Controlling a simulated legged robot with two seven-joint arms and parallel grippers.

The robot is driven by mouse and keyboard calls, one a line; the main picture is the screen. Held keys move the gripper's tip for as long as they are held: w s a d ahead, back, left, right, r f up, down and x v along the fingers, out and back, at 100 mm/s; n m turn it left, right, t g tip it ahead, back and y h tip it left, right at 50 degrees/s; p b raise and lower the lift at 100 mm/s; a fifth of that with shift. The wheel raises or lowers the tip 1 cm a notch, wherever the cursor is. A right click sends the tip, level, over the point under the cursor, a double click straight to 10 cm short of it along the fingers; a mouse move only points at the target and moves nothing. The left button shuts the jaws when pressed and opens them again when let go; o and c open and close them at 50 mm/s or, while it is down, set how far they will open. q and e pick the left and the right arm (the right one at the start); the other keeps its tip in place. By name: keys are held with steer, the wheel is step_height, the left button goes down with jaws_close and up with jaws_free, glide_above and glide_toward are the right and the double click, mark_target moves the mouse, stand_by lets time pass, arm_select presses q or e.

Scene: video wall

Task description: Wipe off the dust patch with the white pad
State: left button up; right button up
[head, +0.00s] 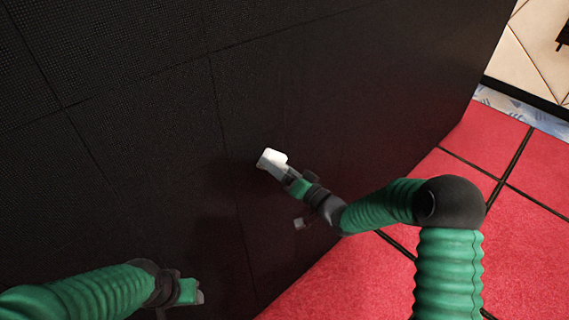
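The white pad (272,158) is at the tip of my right gripper (283,172), in the middle of the head view. The gripper is shut on it and holds it at the black video wall (150,130); I cannot tell whether the pad touches the surface. I cannot make out a clear dust patch on the dark panels. My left gripper (197,293) is low in the view, left of the pad, in front of the wall. Its fingers are small and partly hidden, so its opening does not show.
A small grey spot (300,223) shows below my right gripper; I cannot tell what it is. The red tiled floor (490,155) with dark seams lies at the right. A blue patterned strip (525,110) and pale tiles (530,50) lie beyond it.

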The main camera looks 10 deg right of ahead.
mark_target(247, 174)
steer(key=shift+s+a+b, duration=0.1)
steer(key=shift+s+a, duration=0.7)
steer(key=shift+a, duration=0.3)
steer(key=shift+s+a+b, duration=0.1)
steer(key=shift+s+a, duration=0.65)
steer(key=shift+a, duration=0.4)
steer(key=shift+s+a+b, duration=0.1)
steer(key=shift+s+a, duration=0.7)
steer(key=shift+a, duration=0.3)
steer(key=v, duration=0.6)
steer(key=shift+p+v, duration=0.35)
steer(key=shift+v, duration=1.2)
steer(key=shift+w, duration=0.1)
